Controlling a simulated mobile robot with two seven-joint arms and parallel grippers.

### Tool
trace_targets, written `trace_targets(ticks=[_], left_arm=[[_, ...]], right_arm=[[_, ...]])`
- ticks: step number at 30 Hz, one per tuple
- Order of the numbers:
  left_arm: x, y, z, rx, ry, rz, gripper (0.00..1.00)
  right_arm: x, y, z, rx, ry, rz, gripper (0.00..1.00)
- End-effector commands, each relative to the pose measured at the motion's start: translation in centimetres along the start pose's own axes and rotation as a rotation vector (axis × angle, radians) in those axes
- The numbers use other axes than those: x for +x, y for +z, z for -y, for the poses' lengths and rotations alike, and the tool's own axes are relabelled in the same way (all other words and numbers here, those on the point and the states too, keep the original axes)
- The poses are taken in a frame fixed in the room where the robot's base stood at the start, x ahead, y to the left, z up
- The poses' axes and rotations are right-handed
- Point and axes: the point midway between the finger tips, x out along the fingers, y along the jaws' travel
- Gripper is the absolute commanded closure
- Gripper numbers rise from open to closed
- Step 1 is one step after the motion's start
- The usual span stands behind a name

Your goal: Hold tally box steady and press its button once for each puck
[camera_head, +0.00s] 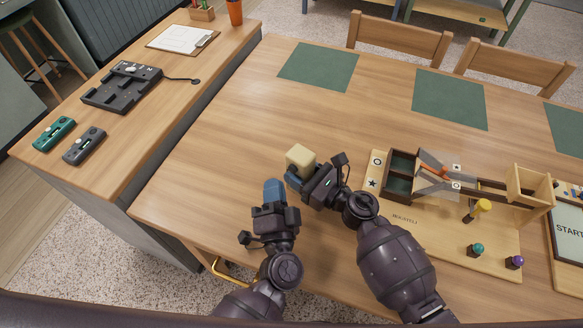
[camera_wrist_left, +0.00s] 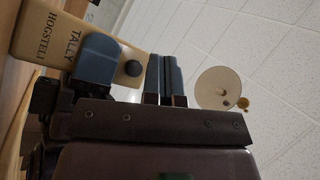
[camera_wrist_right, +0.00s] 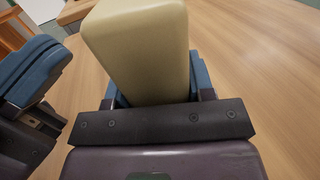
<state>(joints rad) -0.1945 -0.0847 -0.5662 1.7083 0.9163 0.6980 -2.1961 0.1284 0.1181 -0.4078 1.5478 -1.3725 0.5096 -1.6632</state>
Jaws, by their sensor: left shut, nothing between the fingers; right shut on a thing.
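The tally box (camera_head: 301,158) is a small beige block held above the table in my right gripper (camera_head: 306,172). It fills the right wrist view (camera_wrist_right: 140,45) between blue fingers. In the left wrist view its lettered face (camera_wrist_left: 50,35) shows, with a dark round button (camera_wrist_left: 133,68) near one end. A blue finger of my right gripper lies across that face. My left gripper (camera_head: 273,187) is shut and empty beside the box; its fingertips (camera_wrist_left: 164,78) appear next to the button, and I cannot tell whether they touch it. I cannot make out any pucks.
A wooden game board (camera_head: 420,225) with a dark open compartment (camera_head: 399,182), a rail and coloured knobs stands at right. Green mats (camera_head: 318,66) lie farther back. A side counter (camera_head: 100,110) at left holds a dark device and two handsets. The table's middle is clear.

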Motion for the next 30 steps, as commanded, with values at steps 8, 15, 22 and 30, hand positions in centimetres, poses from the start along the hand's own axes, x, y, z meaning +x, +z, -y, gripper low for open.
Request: trace_targets(ticks=[8, 15, 22, 30], left_arm=[[-1.6, 1.2, 1.2, 0.001, 0.000, 0.001, 1.00], [-2.3, 1.7, 1.7, 0.000, 0.000, 0.000, 1.00], [-2.3, 1.7, 1.7, 0.000, 0.000, 0.000, 1.00], [-2.3, 1.7, 1.7, 0.000, 0.000, 0.000, 1.00]], right_arm=[[0.0, 0.0, 0.0, 0.000, -0.001, 0.000, 0.79], [0.0, 0.0, 0.0, 0.000, -0.001, 0.000, 0.79], [0.0, 0.0, 0.0, 0.000, -0.001, 0.000, 0.79], [0.0, 0.0, 0.1, 0.000, -0.001, 0.000, 0.79]])
